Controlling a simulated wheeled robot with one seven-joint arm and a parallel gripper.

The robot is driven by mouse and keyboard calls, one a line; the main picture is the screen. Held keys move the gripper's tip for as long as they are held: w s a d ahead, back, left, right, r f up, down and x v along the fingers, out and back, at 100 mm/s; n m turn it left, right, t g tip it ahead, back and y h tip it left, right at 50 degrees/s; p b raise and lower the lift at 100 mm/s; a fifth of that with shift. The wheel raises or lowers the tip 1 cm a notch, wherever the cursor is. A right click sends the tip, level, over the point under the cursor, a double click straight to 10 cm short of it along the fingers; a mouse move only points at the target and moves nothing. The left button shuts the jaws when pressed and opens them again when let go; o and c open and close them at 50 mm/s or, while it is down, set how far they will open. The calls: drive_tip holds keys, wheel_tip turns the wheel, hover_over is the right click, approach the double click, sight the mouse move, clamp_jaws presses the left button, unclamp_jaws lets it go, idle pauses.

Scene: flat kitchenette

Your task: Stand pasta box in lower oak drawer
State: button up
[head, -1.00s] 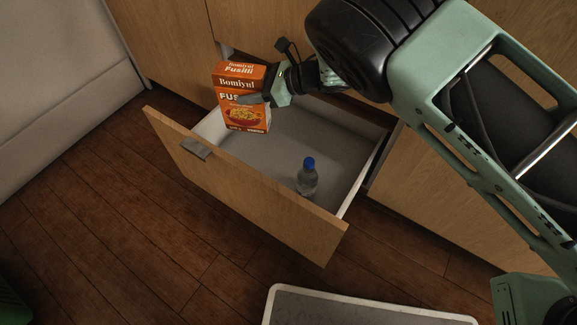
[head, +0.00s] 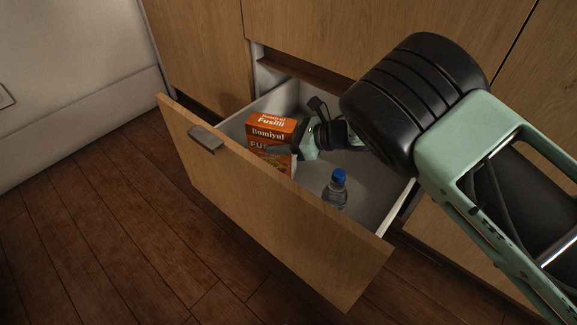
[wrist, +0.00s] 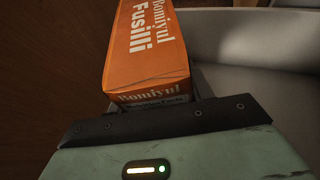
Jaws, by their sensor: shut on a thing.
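The orange pasta box (head: 271,134), labelled Fusilli, is upright inside the open lower oak drawer (head: 255,218), near its left end. The drawer front hides the box's lower part, so I cannot tell whether it touches the drawer floor. My gripper (head: 298,146) is shut on the right side of the box. In the wrist view the box (wrist: 146,45) extends away from my gripper (wrist: 160,112), and the pale drawer interior (wrist: 255,40) shows to its right.
A clear bottle with a blue cap (head: 336,190) stands in the drawer, right of the box. The drawer floor between them is clear. A metal handle (head: 206,139) sticks out from the drawer front. Oak cabinet fronts (head: 310,35) rise behind.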

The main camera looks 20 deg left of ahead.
sight(282, 158)
drive_tip(key=shift+f+b, duration=1.45)
drive_tip(key=shift+f, duration=1.65)
drive_tip(key=o, duration=1.4)
drive_tip(key=shift+f, duration=0.1)
drive_tip(key=shift+d+r, duration=0.2)
drive_tip(key=shift+r, duration=0.15)
drive_tip(key=p+v, duration=0.4)
drive_tip(key=v, duration=0.3)
drive_tip(key=shift+d+f, duration=0.1)
drive_tip(key=shift+f, duration=0.05)
